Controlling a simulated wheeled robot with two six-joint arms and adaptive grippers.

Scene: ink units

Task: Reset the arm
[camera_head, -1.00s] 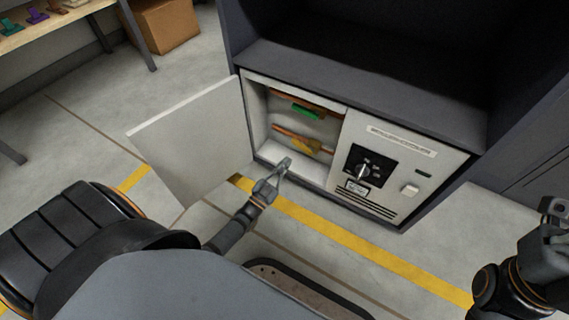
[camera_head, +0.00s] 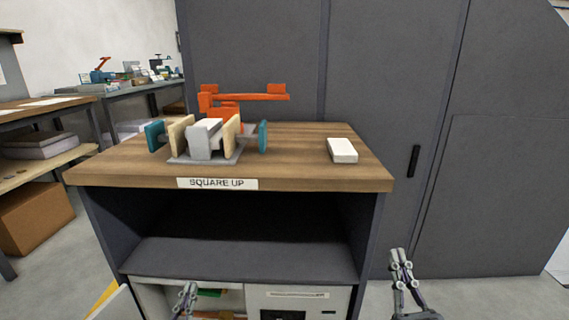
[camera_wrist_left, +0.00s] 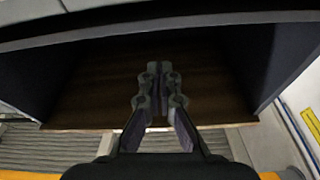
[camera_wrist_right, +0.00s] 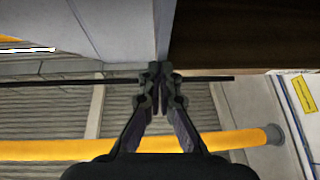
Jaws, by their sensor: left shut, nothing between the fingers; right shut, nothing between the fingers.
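My left gripper (camera_head: 187,292) is shut and empty at the bottom of the head view, in front of the open cabinet. It also shows in the left wrist view (camera_wrist_left: 158,78), with a dark brown surface beyond it. My right gripper (camera_head: 401,258) is shut and empty to the right of the bench, in front of the grey wall panels. It also shows in the right wrist view (camera_wrist_right: 157,75). Both grippers point upward in the head view, apart from everything they stand in front of. The lower parts of both arms are cut off by the frame.
A wood-topped bench (camera_head: 300,178) labelled SQUARE UP carries an orange and grey fixture (camera_head: 215,135) and a white block (camera_head: 342,150). Below, the white cabinet (camera_head: 300,302) has its door (camera_head: 118,306) swung open to the left. A cardboard box (camera_head: 35,216) stands at far left.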

